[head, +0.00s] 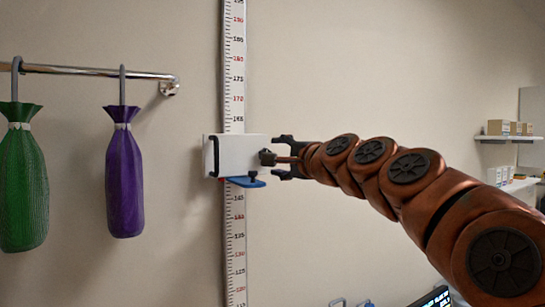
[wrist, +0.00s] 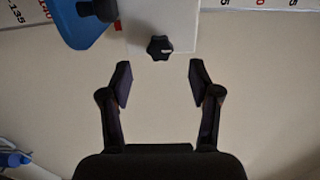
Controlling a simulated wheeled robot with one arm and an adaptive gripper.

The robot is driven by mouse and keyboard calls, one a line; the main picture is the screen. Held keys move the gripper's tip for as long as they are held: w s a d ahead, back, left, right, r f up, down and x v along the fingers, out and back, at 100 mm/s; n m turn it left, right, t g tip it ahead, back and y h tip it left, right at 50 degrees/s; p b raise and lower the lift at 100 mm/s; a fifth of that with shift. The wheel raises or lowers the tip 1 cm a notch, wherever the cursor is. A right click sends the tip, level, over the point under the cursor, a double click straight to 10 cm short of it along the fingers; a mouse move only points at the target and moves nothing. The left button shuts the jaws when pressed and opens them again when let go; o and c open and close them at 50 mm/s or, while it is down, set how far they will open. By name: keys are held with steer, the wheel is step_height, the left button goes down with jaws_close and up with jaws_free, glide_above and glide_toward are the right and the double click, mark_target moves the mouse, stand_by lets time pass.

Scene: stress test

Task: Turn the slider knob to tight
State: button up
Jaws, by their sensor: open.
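A white slider block (head: 238,155) sits on a tall wall-mounted measuring scale (head: 235,90), with a blue headpiece (head: 245,182) at its underside. The slider knob (head: 267,157) is small and black, on the block's right side. In the wrist view the knob (wrist: 160,47) has lobed edges and a short pale mark on its face. My gripper (head: 283,158) is open, just right of the knob. In the wrist view my gripper's fingertips (wrist: 160,80) straddle the knob's line, with the knob centred beyond them and apart from both. Nothing is held.
A green bag (head: 23,185) and a purple bag (head: 124,180) hang from a metal rail (head: 95,71) at left. Shelves with small boxes (head: 500,127) are far right. The wall around the scale is bare.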

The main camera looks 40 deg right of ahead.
steer(key=s, duration=0.6)
steer(key=shift+s+a, duration=0.25)
steer(key=shift+a, duration=0.05)
stand_by(0.3)
